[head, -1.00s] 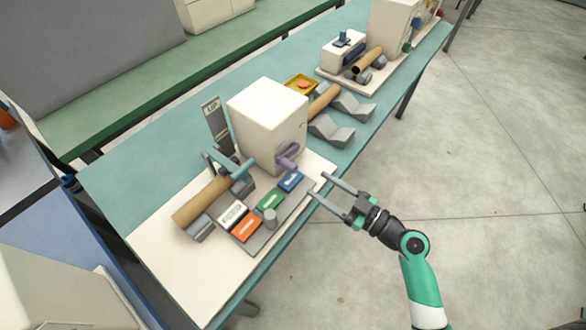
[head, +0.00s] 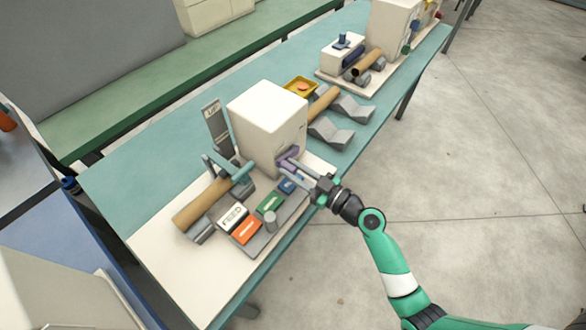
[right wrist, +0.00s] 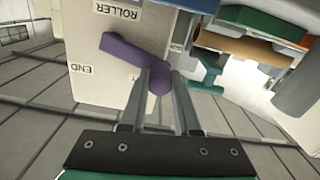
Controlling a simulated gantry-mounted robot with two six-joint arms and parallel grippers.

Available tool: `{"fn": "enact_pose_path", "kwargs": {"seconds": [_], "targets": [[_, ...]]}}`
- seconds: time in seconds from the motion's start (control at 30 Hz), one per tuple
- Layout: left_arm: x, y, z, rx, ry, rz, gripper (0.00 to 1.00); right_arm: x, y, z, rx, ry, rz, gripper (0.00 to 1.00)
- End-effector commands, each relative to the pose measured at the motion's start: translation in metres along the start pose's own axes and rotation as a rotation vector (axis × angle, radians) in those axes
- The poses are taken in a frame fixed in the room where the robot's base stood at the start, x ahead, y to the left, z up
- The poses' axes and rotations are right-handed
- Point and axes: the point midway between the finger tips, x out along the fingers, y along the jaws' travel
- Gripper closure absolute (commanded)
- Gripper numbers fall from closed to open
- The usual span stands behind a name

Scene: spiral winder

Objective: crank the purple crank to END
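The purple crank (head: 287,157) is on the side of the white winder box (head: 268,115). In the right wrist view the crank (right wrist: 125,50) slants from its hub at the upper left down to its round handle end at the lower right. The END label (right wrist: 80,69) is on the box face left of the crank, and ROLLER is printed above. My right gripper (head: 283,171) is at the crank. In the right wrist view its fingers (right wrist: 162,80) lie close on both sides of the handle end and look shut on it. My left gripper is not in view.
Blue, green, orange and white FEED blocks (head: 233,216) sit on a grey plate close to my right gripper. A cardboard tube (head: 200,202) lies on grey rests at the left. Grey V-blocks (head: 331,131) stand beyond the box. Open floor lies right of the teal table.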

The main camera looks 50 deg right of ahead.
Motion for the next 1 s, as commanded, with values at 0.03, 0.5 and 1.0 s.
{"fn": "enact_pose_path", "kwargs": {"seconds": [0.03,0.5,1.0], "targets": [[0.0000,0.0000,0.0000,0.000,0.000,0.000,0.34,-0.0001,0.0000,0.0000,0.000,0.000,0.000,0.85],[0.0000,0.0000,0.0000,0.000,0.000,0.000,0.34,-0.0002,0.0000,0.0000,0.000,0.000,0.000,1.00],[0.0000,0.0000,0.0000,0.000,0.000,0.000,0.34,-0.0002,0.0000,-0.0001,0.000,0.000,0.000,1.00]]}}
